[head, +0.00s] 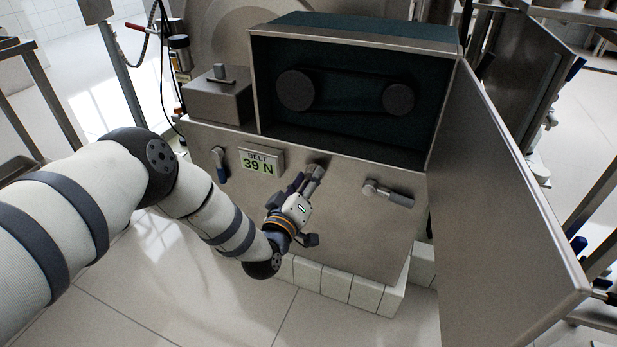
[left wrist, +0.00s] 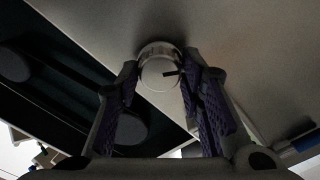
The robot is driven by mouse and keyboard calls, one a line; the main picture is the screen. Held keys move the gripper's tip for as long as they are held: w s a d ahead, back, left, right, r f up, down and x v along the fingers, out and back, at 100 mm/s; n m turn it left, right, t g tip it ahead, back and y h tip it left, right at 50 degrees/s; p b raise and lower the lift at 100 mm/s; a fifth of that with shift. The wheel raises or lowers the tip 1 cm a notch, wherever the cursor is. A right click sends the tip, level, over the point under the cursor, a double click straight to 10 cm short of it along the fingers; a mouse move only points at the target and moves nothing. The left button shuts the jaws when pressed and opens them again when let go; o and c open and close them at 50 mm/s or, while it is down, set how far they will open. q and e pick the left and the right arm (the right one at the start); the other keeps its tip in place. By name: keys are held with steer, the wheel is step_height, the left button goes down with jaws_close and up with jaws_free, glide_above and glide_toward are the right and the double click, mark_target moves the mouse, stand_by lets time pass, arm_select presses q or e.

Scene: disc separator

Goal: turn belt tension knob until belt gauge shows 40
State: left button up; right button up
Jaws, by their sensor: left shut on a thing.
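The belt gauge (head: 260,162) on the front panel reads "BELT 39 N". The belt tension knob (head: 316,170) is a round metal knob on the same panel, right of the gauge and partly hidden by my gripper in the head view. My left gripper (head: 308,184) is at the knob, with its fingers shut on it. In the left wrist view the knob (left wrist: 159,68) sits between the two finger pads and shows a dark mark on its face. My right gripper is in neither view.
The open housing above holds two dark pulleys (head: 296,91) and a belt. A large open door (head: 510,200) stands at the right. A lever handle (head: 388,193) is right of the knob, and a blue-tipped handle (head: 219,165) is left of the gauge.

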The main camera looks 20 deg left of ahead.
arm_select(q)
steer(key=m+p, duration=0.1)
steer(key=m, duration=0.4)
steer(key=shift+r+p, duration=0.1)
steer(key=shift+p, duration=0.2)
steer(key=shift+a+m, duration=0.1)
steer(key=shift+m, duration=0.3)
steer(key=o, duration=1.1)
steer(key=shift+o, duration=0.2)
steer(key=shift+s, duration=0.1)
steer(key=s, duration=1.2)
steer(key=shift+a, duration=0.15)
